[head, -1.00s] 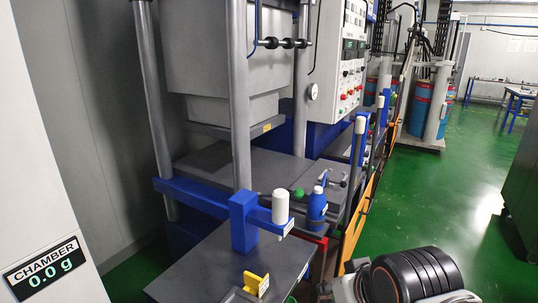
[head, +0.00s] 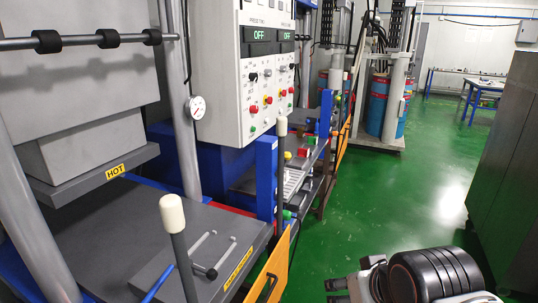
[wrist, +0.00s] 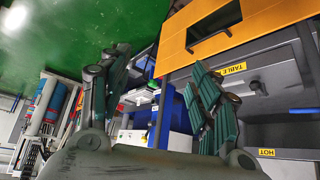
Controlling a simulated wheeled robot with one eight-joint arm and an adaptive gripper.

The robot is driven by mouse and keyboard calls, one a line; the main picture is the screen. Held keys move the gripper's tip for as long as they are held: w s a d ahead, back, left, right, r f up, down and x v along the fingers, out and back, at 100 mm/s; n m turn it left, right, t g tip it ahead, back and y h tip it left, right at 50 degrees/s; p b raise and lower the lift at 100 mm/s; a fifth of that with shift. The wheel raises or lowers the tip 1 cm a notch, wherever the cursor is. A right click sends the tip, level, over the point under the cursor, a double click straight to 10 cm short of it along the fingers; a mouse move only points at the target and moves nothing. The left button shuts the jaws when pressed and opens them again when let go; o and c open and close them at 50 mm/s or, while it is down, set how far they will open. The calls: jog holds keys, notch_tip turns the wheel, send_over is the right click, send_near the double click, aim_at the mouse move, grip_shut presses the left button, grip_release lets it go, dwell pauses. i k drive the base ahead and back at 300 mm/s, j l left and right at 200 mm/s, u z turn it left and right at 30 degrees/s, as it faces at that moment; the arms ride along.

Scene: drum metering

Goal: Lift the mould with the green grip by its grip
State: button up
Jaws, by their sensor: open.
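My gripper (wrist: 157,72) shows in the wrist view with its two dark fingers spread apart and nothing between them. I cannot make out the mould with the green grip for certain in either view. In the head view a grey block (head: 160,275) with thin metal handles and a blue bar lies on the near press table (head: 105,235). A small green piece (head: 286,214) shows farther along, beside the blue upright; I cannot tell whether it is a grip.
The near press has a hot plate (head: 95,175) above its table. White-capped levers (head: 173,213) stand at the table's front. An orange panel (head: 268,272) hangs along its edge, and fills much of the wrist view (wrist: 235,25). Green floor (head: 400,200) is clear on the right.

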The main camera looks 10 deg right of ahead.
aim_at(312, 141)
jog(key=i+l, duration=0.45)
jog(key=l, duration=0.15)
jog(key=i+l, duration=0.6)
jog(key=i, duration=0.45)
jog(key=i+l+u, duration=0.1)
jog(key=i, duration=0.45)
jog(key=i+l, duration=0.2)
jog(key=i, duration=0.35)
jog(key=i+l, duration=0.15)
jog(key=i, duration=0.4)
jog(key=i+l+u, duration=0.1)
jog(key=i, duration=0.4)
